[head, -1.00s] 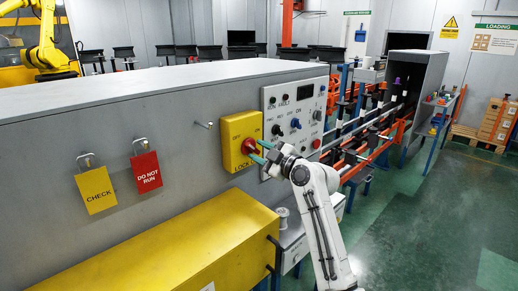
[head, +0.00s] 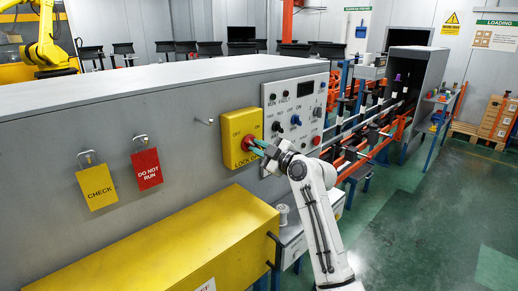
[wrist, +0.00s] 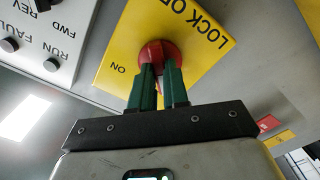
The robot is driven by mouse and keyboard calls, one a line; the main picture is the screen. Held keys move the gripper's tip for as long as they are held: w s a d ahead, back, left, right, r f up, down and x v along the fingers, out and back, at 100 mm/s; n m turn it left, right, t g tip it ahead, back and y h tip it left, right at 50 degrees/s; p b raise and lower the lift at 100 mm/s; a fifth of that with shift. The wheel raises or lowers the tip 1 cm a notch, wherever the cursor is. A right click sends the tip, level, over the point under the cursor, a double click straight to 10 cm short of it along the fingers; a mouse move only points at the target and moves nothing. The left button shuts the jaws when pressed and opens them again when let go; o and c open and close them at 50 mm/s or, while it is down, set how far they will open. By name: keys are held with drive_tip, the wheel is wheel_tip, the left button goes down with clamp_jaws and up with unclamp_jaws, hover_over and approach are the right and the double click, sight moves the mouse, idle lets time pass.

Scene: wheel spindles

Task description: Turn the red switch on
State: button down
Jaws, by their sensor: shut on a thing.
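The red switch (wrist: 157,52) is a round red knob on a yellow plate (head: 233,124) with OFF, ON and LOCK OFF lettering, fixed to the grey cabinet wall. In the wrist view, my gripper (wrist: 158,72) has its two green fingers on the knob, one on each side of its near part, shut on it. The word ON shows beside the knob in the wrist view. The knob's pointing direction is not clear.
A white control panel (head: 285,121) with several knobs and lights stands right of the yellow plate. A yellow CHECK tag (head: 97,187) and a red DO NOT RUN tag (head: 147,170) hang left. A yellow box-shaped cover (head: 180,250) juts out below. Open floor lies to the right.

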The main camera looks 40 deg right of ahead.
drive_tip(key=shift+f+m, duration=0.1)
drive_tip(key=shift+m, duration=0.2)
drive_tip(key=m+b, duration=0.1)
drive_tip(key=m, duration=0.7)
drive_tip(key=m+p, duration=0.1)
drive_tip(key=m, duration=0.4)
drive_tip(key=shift+m, duration=0.3)
drive_tip(key=shift+m+p, duration=0.8)
drive_tip(key=shift+m, duration=1.1)
drive_tip(key=c, duration=1.1)
unclamp_jaws()
